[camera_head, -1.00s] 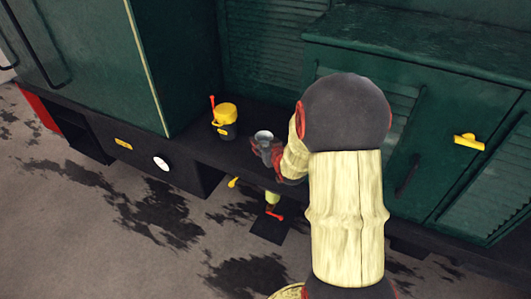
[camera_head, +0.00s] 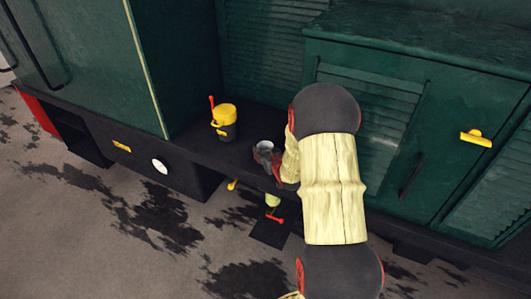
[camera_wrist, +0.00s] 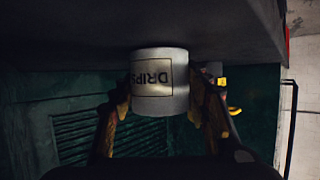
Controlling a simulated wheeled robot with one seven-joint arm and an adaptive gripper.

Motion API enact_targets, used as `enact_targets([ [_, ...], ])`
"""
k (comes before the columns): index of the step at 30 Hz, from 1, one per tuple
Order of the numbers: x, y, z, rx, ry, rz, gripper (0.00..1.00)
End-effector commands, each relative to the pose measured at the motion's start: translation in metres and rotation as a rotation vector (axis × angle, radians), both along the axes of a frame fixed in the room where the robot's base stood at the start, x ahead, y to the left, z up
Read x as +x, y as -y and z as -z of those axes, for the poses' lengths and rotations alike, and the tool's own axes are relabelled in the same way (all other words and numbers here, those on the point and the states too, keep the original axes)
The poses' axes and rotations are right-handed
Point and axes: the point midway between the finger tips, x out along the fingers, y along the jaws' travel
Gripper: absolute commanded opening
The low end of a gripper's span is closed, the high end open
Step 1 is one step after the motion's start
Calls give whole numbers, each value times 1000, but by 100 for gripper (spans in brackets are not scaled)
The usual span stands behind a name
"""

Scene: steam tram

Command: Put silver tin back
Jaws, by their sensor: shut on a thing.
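The silver tin (camera_head: 265,147) is a small open-topped cylinder, at the front part of the dark ledge in the head view. In the wrist view the tin (camera_wrist: 160,75) shows a label reading "DRIPS", upside down in that picture. My gripper (camera_head: 268,158) is shut on the tin, with one finger on each side of it; the fingers also show in the wrist view (camera_wrist: 160,100). The tin is upright and at or close above the ledge; I cannot tell if its base touches.
The dark ledge (camera_head: 190,150) carries a yellow and black can (camera_head: 224,122) with a red handle, left of the tin. Green cabinets (camera_head: 420,110) rise behind and right. A yellow lever (camera_head: 232,185) and a red-handled valve (camera_head: 273,217) hang below the ledge's front edge.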

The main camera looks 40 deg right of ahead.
Motion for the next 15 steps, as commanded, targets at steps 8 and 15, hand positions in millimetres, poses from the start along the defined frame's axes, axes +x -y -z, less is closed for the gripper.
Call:
enact_targets([
  [8, 0, 0, 3, 0, -1, 0, 50],
  [15, 0, 0, 3, 0, -1, 0, 64],
])
